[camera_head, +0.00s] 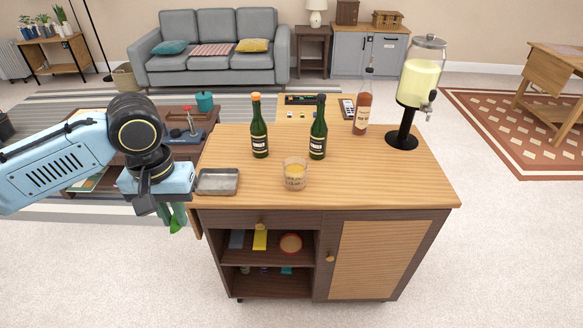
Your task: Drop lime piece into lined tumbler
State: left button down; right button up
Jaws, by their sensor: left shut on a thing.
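The tumbler (295,174) is a clear glass with faint lines and a yellow-amber content. It stands upright near the front middle of the wooden bar cabinet's top (375,182). My left gripper (172,212) points down, left of the cabinet top and left of the tumbler. It is shut on a green piece (177,222), which looks like the lime piece; the fingers partly hide it. The piece hangs clear of the cabinet, apart from the tumbler. My right gripper is not in view.
A small metal tray (218,181) lies at the cabinet top's left front corner, between gripper and tumbler. Two green bottles (259,135) (318,138) stand behind the tumbler. A reddish bottle (362,112) and a drink dispenser (419,85) stand at the back right. The front right top is clear.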

aim_at(290, 183)
jog(key=z, duration=0.9)
jog(key=i, duration=0.8)
jog(key=u, duration=0.15)
